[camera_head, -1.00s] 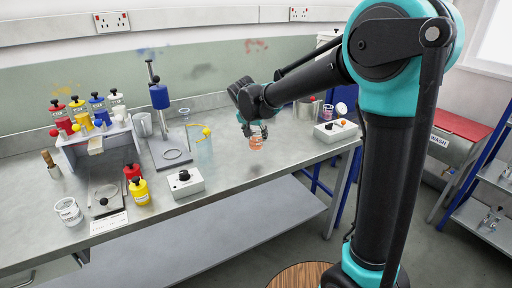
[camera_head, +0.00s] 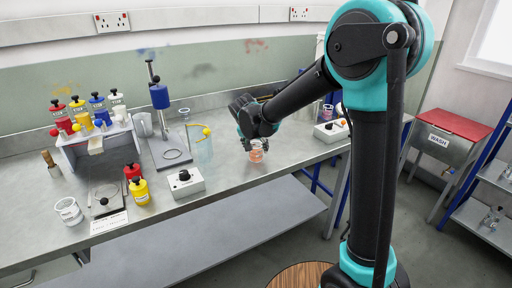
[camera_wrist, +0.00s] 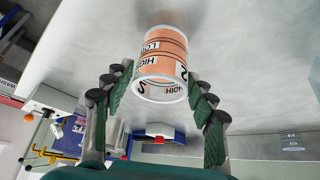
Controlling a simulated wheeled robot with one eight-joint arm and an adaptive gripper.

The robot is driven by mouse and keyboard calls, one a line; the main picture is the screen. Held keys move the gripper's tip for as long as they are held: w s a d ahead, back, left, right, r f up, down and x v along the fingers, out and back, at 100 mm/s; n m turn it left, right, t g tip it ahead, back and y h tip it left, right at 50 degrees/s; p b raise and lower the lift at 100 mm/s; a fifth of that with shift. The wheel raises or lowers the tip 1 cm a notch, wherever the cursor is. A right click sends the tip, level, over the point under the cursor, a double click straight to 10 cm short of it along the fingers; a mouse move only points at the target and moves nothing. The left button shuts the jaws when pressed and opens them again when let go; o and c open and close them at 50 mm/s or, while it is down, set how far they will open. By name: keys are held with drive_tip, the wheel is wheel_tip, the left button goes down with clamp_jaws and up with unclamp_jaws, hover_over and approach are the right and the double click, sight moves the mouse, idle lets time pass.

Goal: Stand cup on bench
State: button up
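The cup (camera_wrist: 163,52) is a clear beaker with orange contents and dark printed lettering, including "HIGH" and "LOW". In the head view the cup (camera_head: 257,156) is upright, low over the bench (camera_head: 225,208) near its front edge. It appears to be at the surface, but I cannot tell for certain whether its base touches. The fingers hide part of the cup in the head view.
Another box (camera_head: 330,131) stands to the right. Bottles and a stand (camera_head: 160,100) are farther left. Bare bench lies around the cup.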

drive_tip(key=shift+o, duration=0.6)
drive_tip(key=shift+r, duration=0.15)
drive_tip(key=v, duration=1.2)
drive_tip(key=s+d+f+n+g, duration=0.1)
drive_tip(key=s+d+f, duration=0.25)
drive_tip(key=d, duration=0.55)
drive_tip(key=s+d+f, duration=0.3)
drive_tip(key=d+f, duration=0.2)
drive_tip(key=d, duration=0.3)
drive_tip(key=s+d+f, duration=0.5)
drive_tip(key=s, duration=0.2)
drive_tip(key=s+d+f+n+y, duration=0.1)
drive_tip(key=s+d+f, duration=0.4)
drive_tip(key=s, duration=0.3)
drive_tip(key=shift+d+f+n+g, duration=0.2)
drive_tip(key=shift+f+n+g, duration=0.05)
drive_tip(key=shift+n+g, duration=0.05)
